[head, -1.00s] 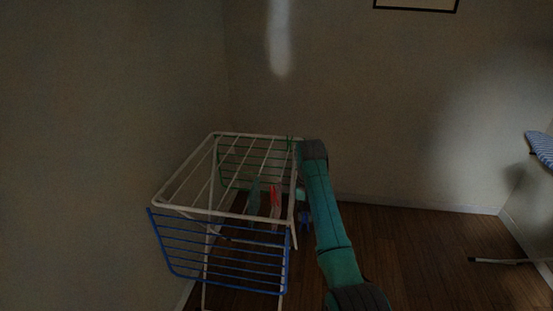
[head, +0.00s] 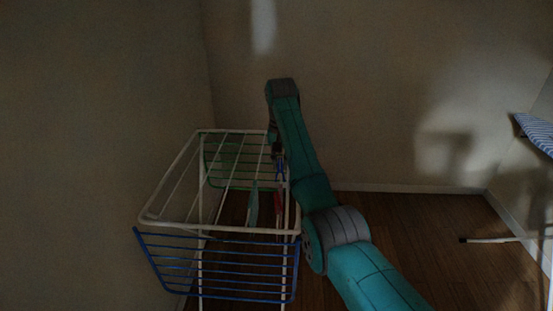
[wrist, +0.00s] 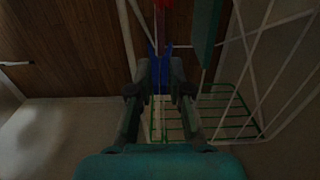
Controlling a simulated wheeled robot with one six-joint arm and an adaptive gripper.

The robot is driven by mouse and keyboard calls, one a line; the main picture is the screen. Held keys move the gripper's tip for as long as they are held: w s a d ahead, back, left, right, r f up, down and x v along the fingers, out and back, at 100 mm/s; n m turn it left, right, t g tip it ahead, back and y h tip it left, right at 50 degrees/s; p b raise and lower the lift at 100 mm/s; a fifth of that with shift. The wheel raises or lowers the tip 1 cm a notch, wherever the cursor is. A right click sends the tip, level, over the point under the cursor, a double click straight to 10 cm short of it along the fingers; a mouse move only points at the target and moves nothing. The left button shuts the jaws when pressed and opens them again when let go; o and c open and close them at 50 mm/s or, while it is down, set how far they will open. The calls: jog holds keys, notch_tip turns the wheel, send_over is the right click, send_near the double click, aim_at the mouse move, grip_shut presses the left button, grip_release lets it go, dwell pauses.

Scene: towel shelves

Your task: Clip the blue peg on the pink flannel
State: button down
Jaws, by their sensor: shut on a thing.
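My gripper (wrist: 162,75) is shut on the blue peg (wrist: 155,52), which sticks out beyond the fingertips in the wrist view. In the head view my gripper (head: 276,148) is over the right side of the drying rack, with the blue peg (head: 280,169) pointing down below it. The pink flannel (head: 278,201), looking red in the dim light, hangs from the rack just below the peg. Its edge also shows at the top of the wrist view (wrist: 161,5), beyond the peg. I cannot tell whether peg and flannel touch.
The white-framed drying rack (head: 165,222) has a blue side wing (head: 220,268) in front and a green wing (head: 230,148) behind. A teal cloth (head: 252,206) hangs left of the flannel. An ironing board (head: 536,131) stands at the far right. The floor between is clear.

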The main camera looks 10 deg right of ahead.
jog(key=shift+f, duration=3.5)
jog(key=shift+f, duration=1.5)
jog(key=c, duration=1)
grip_release()
jog(key=shift+o, duration=1.5)
jog(key=shift+r, duration=0.1)
notch_tip(320, 180, up, 7)
